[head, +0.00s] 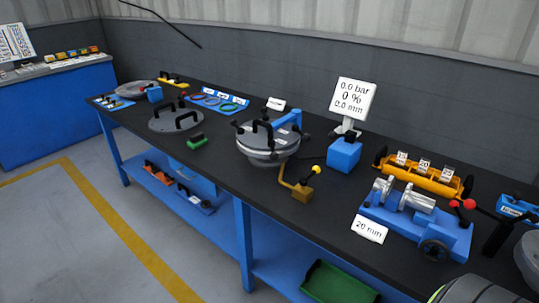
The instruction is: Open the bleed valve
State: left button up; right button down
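A brass valve block (302,194) sits at the front of the bench, joined by a bent brass pipe (284,180) to the round grey flanged shell (268,150). Its short dark lever ends in a yellow knob (316,170) and slants up to the right. I take this to be the bleed valve; no label on it is readable. The shell carries a lid with black handles and a blue bar across it. A display (353,99) behind reads 0.0 bar, 0 % and 0.0 mm. Neither of my grippers is in view.
A blue box (344,154) stands right of the valve. Farther right are a blue fixture (417,222) with a "20 mm" card and an orange rack (424,176). Dark bench surface is bare in front of the shell.

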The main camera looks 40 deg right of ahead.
aim_at(312, 174)
jog(key=i+z, duration=0.3)
jog(key=i, duration=0.15)
jog(key=i+j+z, duration=0.65)
jog(key=i, duration=0.2)
jog(key=i+j+z, duration=0.2)
jog(key=z, duration=0.25)
jog(key=i+j+z, duration=0.25)
jog(key=z, duration=0.25)
jog(key=i+j+z, duration=0.15)
jog(key=j+z, duration=1.1)
jog(key=j, duration=0.25)
jog(key=i, duration=0.05)
